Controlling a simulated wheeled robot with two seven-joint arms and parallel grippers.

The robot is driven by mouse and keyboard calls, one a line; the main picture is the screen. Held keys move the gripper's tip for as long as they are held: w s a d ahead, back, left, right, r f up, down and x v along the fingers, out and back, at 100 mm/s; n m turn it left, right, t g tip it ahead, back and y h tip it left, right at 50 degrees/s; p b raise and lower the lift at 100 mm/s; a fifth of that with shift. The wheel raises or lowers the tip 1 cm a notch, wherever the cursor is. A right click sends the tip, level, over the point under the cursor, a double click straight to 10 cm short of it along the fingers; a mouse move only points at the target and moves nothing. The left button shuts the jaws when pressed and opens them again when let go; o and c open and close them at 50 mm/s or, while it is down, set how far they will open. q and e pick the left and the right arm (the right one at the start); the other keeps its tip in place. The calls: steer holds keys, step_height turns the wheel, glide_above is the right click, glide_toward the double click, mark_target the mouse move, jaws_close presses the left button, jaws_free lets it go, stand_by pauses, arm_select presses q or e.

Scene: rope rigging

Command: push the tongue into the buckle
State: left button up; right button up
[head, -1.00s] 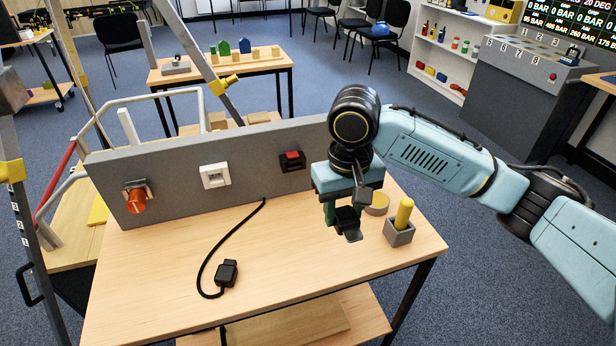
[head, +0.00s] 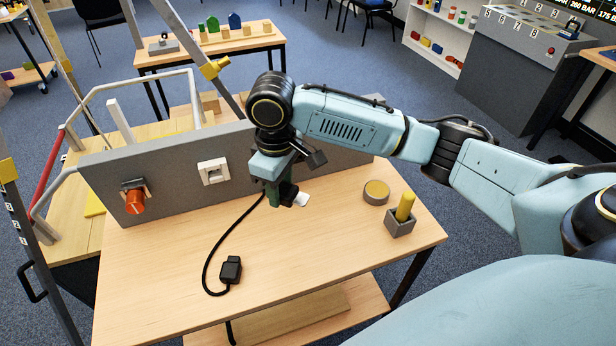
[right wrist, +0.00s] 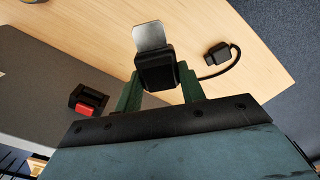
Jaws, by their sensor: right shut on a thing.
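My right gripper (head: 283,193) is shut on the tongue, a black grip with a flat metal plate (head: 302,199). It is held above the table in front of the grey panel. In the right wrist view the tongue's black body (right wrist: 156,68) sits between the green fingers, and its plate points away from the gripper. The buckle, a black block with a red button (right wrist: 89,101), shows on the panel in the right wrist view, apart from the tongue. In the head view my right arm hides the buckle. My left gripper is not in view.
The grey panel (head: 105,185) also carries an orange knob (head: 135,201) and a white socket (head: 214,172). A black cable with a plug (head: 231,269) lies on the table. A yellow-topped disc (head: 376,192) and a grey holder with a yellow peg (head: 400,228) stand right.

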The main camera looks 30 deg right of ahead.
steer(key=n, duration=0.1)
steer(key=n+p, duration=0.2)
steer(key=n, duration=0.1)
steer(key=shift+w+d, duration=0.25)
steer(key=shift+w, duration=0.1)
arm_select(q)
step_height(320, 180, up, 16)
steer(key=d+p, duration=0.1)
steer(key=p, duration=1.1)
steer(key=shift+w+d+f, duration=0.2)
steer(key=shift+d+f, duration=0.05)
arm_select(e)
steer(key=s+d+f+n, duration=0.1)
steer(key=d+f+n, duration=0.1)
steer(key=n, duration=0.9)
steer(key=d+f+n, duration=0.1)
steer(key=d+n, duration=0.3)
steer(key=n, duration=0.7)
steer(key=shift+s+d+f+n, duration=0.2)
steer(key=shift+s+f+n, duration=0.15)
steer(key=shift+f+n, duration=0.05)
arm_select(q)
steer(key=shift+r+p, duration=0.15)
steer(key=shift+p, duration=0.25)
